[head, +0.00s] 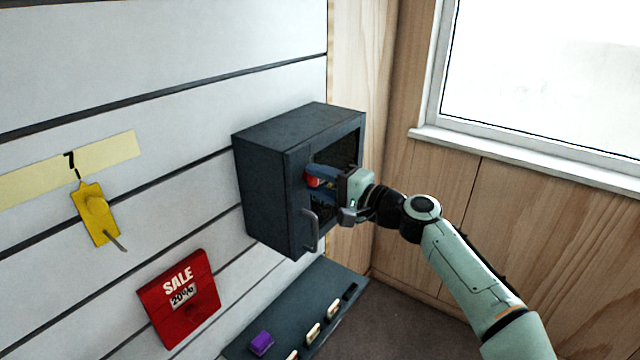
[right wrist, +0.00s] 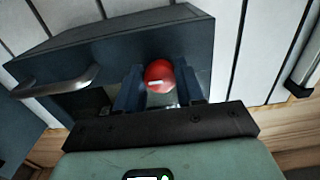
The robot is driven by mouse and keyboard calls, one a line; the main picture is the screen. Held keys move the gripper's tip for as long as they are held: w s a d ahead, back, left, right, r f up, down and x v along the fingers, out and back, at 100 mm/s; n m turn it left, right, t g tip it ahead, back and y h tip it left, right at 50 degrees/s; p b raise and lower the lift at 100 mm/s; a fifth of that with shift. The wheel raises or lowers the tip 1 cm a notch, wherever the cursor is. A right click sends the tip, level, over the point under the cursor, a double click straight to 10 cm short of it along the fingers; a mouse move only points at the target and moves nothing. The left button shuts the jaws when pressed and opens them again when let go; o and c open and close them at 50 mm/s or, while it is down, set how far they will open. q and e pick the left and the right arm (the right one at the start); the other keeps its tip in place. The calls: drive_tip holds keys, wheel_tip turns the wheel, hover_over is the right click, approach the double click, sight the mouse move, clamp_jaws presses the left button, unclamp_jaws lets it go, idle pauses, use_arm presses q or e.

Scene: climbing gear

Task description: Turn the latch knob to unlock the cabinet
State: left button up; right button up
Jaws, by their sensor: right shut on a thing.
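The dark grey cabinet (head: 266,190) is mounted on the slatted wall, its door shut, with a dark panel in its front. Its metal handle (head: 310,230) is on the door's left side, below the knob; it also shows at left in the right wrist view (right wrist: 60,84). The red latch knob (right wrist: 159,76) has a white mark that lies nearly level. In the head view the knob (head: 311,181) is partly hidden by my gripper. My right gripper (head: 316,180) is shut on the knob, one blue finger on each side of it (right wrist: 158,88). My left gripper is not in view.
Below the cabinet a dark shelf (head: 290,312) holds a purple block (head: 262,343) and several pale pieces. A red sale sign (head: 180,300) and a yellow tag on a hook (head: 95,213) are on the wall at left. A window (head: 545,75) is at right.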

idle(0.4)
drive_tip(key=o, duration=1)
drive_tip(key=shift+s+d, duration=0.15)
drive_tip(key=shift+d, duration=0.15)
use_arm(q)
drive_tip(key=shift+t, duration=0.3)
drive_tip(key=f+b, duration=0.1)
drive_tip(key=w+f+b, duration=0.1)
drive_tip(key=b, duration=0.1)
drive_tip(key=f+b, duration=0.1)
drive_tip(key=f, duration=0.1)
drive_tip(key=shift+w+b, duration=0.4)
use_arm(e)
drive_tip(key=v, duration=1.2)
drive_tip(key=shift+s+d, duration=0.25)
drive_tip(key=shift+s, duration=0.05)
